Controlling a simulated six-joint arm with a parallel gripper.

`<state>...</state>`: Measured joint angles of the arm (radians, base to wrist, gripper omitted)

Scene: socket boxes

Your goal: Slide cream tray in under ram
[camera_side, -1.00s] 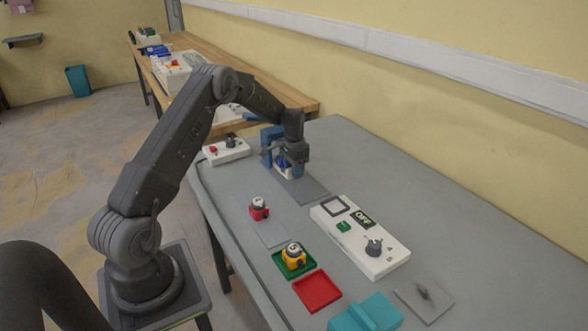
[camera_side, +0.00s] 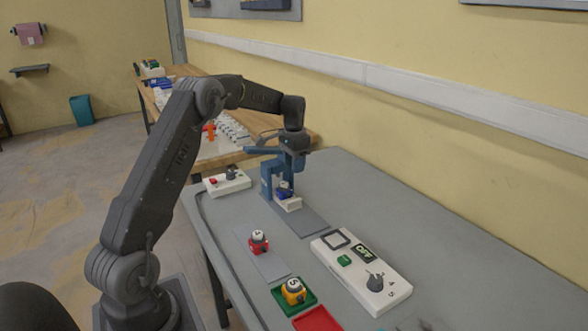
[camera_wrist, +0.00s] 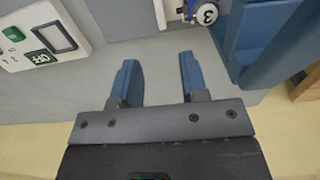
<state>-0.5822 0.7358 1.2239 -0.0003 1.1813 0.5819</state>
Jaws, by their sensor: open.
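The cream tray (camera_side: 290,205) lies low at the blue press (camera_side: 267,182), at the far end of a dark grey strip. A blue socket box (camera_side: 285,192) with a white top sits on it. I cannot tell whether the tray is fully under the ram. My gripper (camera_side: 292,166) is above the tray, apart from it. In the wrist view my gripper (camera_wrist: 158,61) has its two blue fingers spread with nothing between them. There the blue box (camera_wrist: 206,14), marked 3, the tray's pale edge (camera_wrist: 160,15) and the press (camera_wrist: 262,40) show at the top, partly cut off.
A white panel (camera_side: 345,290) marked OFF stands right of the strip (camera_side: 303,221). A red box (camera_side: 258,243), a yellow box (camera_side: 293,292) on a green tray and a red tray (camera_side: 325,320) are nearer. A white control box (camera_side: 226,185) stands behind left. The right of the table is clear.

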